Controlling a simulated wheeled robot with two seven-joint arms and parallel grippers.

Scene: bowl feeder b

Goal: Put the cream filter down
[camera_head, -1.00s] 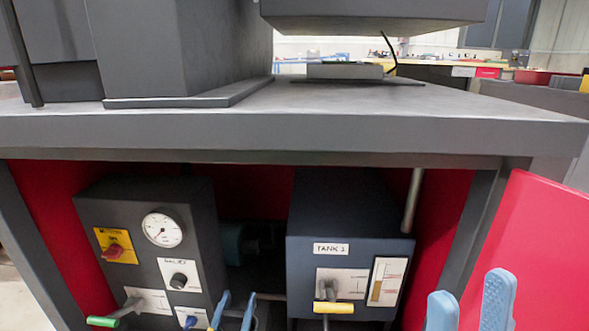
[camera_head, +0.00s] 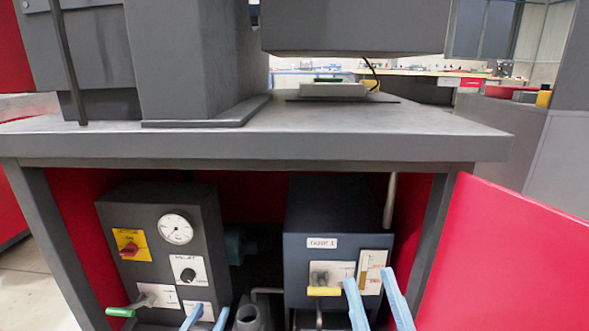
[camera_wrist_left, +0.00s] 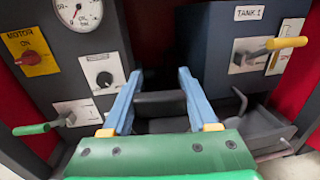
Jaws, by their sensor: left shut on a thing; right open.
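No cream-coloured filter can be made out in either view. My left gripper (camera_head: 207,311) is low in front of the open bay under the bench; it also shows in the left wrist view (camera_wrist_left: 158,78). Its blue fingers stand apart, with a dark cylinder (camera_wrist_left: 160,103) between them. I cannot tell whether this cylinder is the filter. A grey upright cylindrical part (camera_head: 249,318) stands right of the left fingers in the head view. My right gripper (camera_head: 370,278) is open, with nothing seen between its fingers, in front of the tank unit.
The control box (camera_head: 160,235) with gauge, red switch and green-handled lever (camera_head: 121,312) stands left. The TANK 1 box (camera_head: 335,228) with a yellow-handled lever (camera_head: 324,291) stands right. A red panel (camera_head: 510,250) stands at the right. The bench top (camera_head: 330,116) overhangs the bay.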

